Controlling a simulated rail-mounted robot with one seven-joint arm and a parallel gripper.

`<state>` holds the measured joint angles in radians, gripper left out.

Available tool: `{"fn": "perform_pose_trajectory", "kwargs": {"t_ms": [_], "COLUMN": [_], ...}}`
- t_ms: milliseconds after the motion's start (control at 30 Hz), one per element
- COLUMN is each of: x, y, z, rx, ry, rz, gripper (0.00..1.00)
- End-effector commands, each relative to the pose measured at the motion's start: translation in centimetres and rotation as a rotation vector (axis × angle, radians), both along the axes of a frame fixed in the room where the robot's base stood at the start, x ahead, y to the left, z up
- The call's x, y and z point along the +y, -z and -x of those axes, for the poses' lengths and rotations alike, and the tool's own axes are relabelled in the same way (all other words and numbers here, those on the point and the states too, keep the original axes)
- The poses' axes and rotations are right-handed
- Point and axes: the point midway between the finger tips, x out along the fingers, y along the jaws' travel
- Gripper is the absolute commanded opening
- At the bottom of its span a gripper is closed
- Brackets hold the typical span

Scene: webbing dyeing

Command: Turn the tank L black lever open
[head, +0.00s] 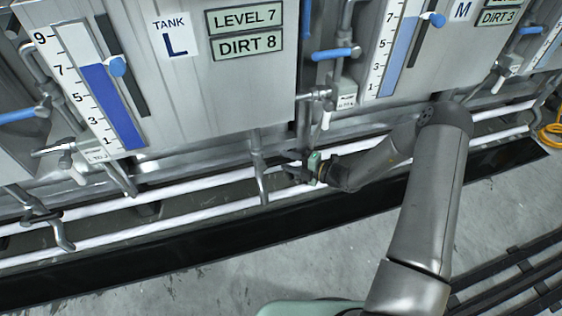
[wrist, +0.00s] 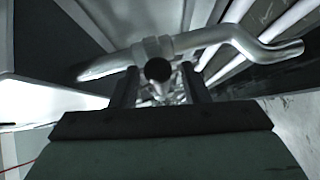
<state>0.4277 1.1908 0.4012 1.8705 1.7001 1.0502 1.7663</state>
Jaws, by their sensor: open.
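Tank L (head: 230,75) is the grey metal tank at the upper left, with a white "TANK L" label (head: 175,34). My gripper (head: 303,172) is low at the tank's lower right corner, by the pipework. In the wrist view my gripper (wrist: 160,88) is open, its two dark fingers apart. A round black end (wrist: 158,69), which looks like the black lever's tip, shows between or just beyond the fingers. A metal pipe (wrist: 105,66) with a collar runs behind it. I cannot tell whether the fingers touch the black end. In the head view my gripper hides the lever.
Blue-handled valves (head: 336,53) and a white lever (head: 326,119) sit above my gripper. White horizontal rails (head: 200,214) run below the tanks, with bent drain pipes (head: 260,180) in front. Tank M (head: 450,40) is to the right. Grey floor (head: 180,280) lies in front.

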Motion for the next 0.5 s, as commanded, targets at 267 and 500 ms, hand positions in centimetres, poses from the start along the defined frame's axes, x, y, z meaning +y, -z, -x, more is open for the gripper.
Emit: {"fn": "perform_pose_trajectory", "kwargs": {"t_ms": [267, 500], "x": [2.5, 2.7], "y": [0.5, 0.4], "z": [-1.2, -1.3], "rx": [0.000, -0.001], "ry": [0.001, 0.001], "rz": [0.001, 0.001], "gripper": [0.41, 0.41]}}
